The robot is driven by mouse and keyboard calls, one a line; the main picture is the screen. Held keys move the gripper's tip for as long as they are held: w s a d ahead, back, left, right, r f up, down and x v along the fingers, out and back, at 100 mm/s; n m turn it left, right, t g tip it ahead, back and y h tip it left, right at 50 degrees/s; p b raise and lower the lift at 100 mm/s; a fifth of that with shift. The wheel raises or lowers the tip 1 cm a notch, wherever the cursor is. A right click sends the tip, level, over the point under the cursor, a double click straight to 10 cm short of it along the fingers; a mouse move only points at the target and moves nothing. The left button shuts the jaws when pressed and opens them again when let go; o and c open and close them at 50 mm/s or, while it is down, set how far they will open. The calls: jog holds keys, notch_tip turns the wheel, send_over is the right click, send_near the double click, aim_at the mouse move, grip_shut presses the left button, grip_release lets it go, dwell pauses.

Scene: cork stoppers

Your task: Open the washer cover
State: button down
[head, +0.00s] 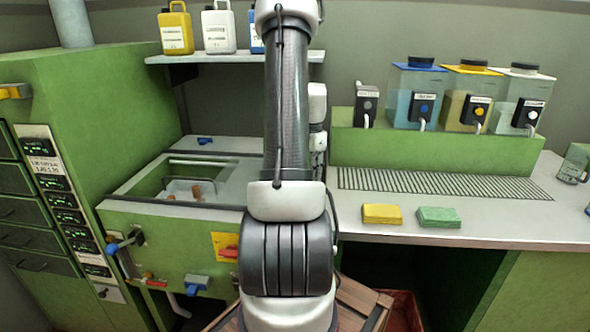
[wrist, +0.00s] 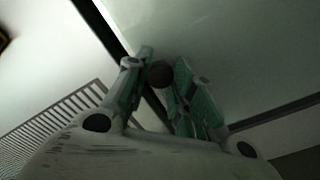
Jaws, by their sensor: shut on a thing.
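The green washer (head: 170,240) stands left of my arm in the head view. Its top opening shows a pale inside with a few brown corks (head: 196,190); its right part is hidden behind my arm. A flat light-grey panel (head: 225,146) lies behind the opening; I cannot tell whether it is the cover. In the wrist view my gripper (wrist: 160,84) is shut on a dark round knob (wrist: 160,73), which sits between the two green-padded fingers. A pale flat surface (wrist: 225,45) lies beyond it. My fingers are hidden in the head view.
The counter at the right holds a yellow sponge (head: 382,214), a green sponge (head: 438,217), a drain grating (head: 440,184) and several liquid dispensers. A shelf (head: 215,57) with bottles is above the washer. A tall green cabinet (head: 80,130) stands at the left.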

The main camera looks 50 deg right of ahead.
jog(key=shift+s+d, duration=0.3)
jog(key=shift+s, duration=0.15)
jog(key=c, duration=1.2)
grip_release()
jog(key=shift+o, duration=0.2)
notch_tip(320, 180, up, 12)
